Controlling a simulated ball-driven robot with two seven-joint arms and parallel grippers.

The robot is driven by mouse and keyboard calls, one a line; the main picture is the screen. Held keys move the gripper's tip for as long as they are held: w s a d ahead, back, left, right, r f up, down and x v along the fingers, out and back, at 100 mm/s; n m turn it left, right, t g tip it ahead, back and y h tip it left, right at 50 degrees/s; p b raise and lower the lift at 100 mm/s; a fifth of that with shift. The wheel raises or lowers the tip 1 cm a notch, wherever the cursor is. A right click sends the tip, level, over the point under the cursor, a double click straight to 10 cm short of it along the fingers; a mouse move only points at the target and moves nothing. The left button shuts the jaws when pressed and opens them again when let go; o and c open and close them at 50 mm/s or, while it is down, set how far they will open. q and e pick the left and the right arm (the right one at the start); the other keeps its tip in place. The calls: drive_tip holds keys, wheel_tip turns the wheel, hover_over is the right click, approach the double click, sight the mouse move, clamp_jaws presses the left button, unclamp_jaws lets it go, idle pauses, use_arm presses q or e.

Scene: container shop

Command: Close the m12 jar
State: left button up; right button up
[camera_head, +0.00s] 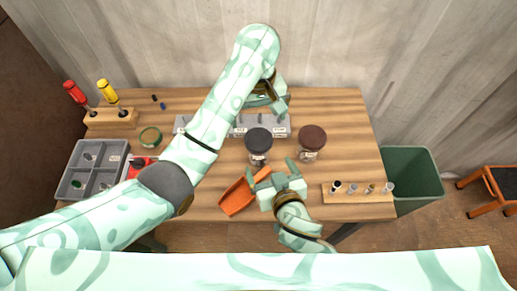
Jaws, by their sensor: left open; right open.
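Two clear jars stand near the middle of the wooden table. One has a black lid (258,138) and the other, to its right, a dark brown lid (312,137). Both have pale labels too small to read, so I cannot tell which is the m12 jar. Both lids sit on top of their jars; whether they are tight cannot be told. My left gripper (267,105) is open, behind the black-lidded jar and above the grey rack. My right gripper (272,171) is open, just in front of the two jars, its fingers pointing toward them.
An orange scoop (237,197) lies left of my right gripper. The grey rack (281,127) is behind the jars. A wooden block with small pieces (346,197) is right. Grey bin (70,179), green-rimmed round container (150,137) and screwdriver stand (110,120) are left. A green bin (414,162) stands off the table.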

drive_tip(key=v, duration=0.6)
drive_tip(key=shift+s, duration=0.35)
drive_tip(key=shift+d+r, duration=0.1)
drive_tip(key=shift+r, duration=0.05)
